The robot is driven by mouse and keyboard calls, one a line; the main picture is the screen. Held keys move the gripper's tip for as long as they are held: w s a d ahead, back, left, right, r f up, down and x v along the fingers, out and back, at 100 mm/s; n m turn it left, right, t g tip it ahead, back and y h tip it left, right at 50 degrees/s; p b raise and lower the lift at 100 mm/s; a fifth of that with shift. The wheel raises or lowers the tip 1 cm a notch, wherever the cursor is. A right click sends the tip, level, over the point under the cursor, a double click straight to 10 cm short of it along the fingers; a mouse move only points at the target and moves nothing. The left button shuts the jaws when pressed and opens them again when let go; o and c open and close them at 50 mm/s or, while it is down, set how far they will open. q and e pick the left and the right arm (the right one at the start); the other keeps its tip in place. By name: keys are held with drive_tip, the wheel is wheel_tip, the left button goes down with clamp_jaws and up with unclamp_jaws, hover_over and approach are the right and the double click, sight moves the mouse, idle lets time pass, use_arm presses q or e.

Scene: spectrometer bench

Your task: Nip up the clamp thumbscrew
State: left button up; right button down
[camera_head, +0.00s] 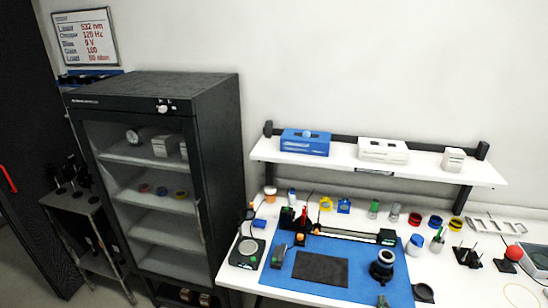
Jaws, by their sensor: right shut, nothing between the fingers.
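The blue mat (345,283) on the white bench carries the optical parts. A black round mount (382,265) with a pale ring on top stands at its right side. Small black parts with orange tops (300,239) and a red-topped part stand at its back left. I cannot tell which part has the clamp thumbscrew. My right gripper shows only as small dark tips (383,301) at the bottom edge, below the black mount; they look shut and empty. I cannot see whether they touch anything. My left gripper is out of view.
A dark glass-fronted cabinet (220,160) stands left of the bench. A raised shelf (430,174) holds a blue box (305,142) and white boxes. A dark flat plate (320,268) lies on the mat.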

sight(379, 292)
drive_tip(key=x, duration=0.5)
drive_tip(key=shift+r+b, duration=0.1)
drive_tip(key=shift+b, duration=0.2)
drive_tip(key=shift+x, duration=0.8)
drive_tip(key=shift+d+f, duration=0.3)
drive_tip(key=shift+f, duration=0.15)
